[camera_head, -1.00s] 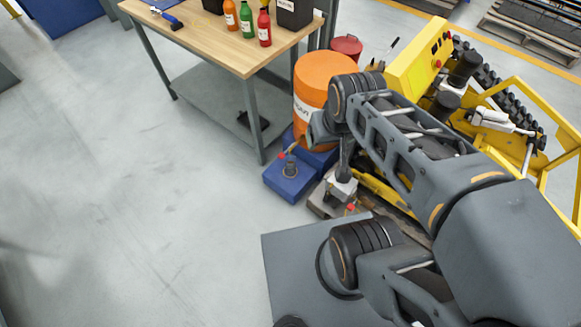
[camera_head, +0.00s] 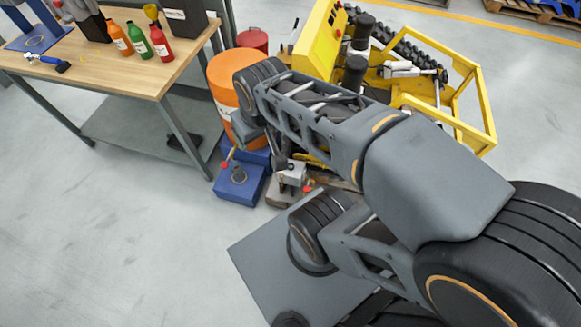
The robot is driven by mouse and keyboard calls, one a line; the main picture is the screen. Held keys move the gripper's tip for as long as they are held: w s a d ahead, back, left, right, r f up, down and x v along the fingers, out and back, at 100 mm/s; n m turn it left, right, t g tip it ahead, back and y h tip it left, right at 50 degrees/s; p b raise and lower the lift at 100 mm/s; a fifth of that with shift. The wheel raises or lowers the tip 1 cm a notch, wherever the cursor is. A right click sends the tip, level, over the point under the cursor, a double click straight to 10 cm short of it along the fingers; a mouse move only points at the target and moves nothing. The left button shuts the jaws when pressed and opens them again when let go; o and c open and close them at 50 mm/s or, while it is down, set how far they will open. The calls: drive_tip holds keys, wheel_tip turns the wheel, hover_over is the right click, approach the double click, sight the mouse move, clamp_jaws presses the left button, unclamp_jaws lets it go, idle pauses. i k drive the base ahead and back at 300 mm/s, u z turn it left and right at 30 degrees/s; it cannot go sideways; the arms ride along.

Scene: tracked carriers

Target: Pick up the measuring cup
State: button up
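I cannot make out a measuring cup in this view. The workbench (camera_head: 110,78) at the upper left bears an orange bottle (camera_head: 120,40), a green bottle (camera_head: 138,42) and a red bottle (camera_head: 160,44). A small yellow piece shows behind the red bottle, too small to name. My arm reaches from the lower right up to the middle and bends down there.
An orange drum (camera_head: 222,76) stands beside the bench's right end, near a blue base unit (camera_head: 240,184). A yellow tracked carrier (camera_head: 325,40) stands behind my arm. A dark bin (camera_head: 185,20) and a blue-handled tool (camera_head: 46,60) are on the bench. The floor at lower left is clear.

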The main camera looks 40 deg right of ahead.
sight(237, 171)
drive_tip(key=u, duration=1.7)
drive_tip(key=i, duration=2.45)
drive_tip(key=z, duration=3.5)
drive_tip(key=i, duration=0.5)
drive_tip(key=z, duration=0.1)
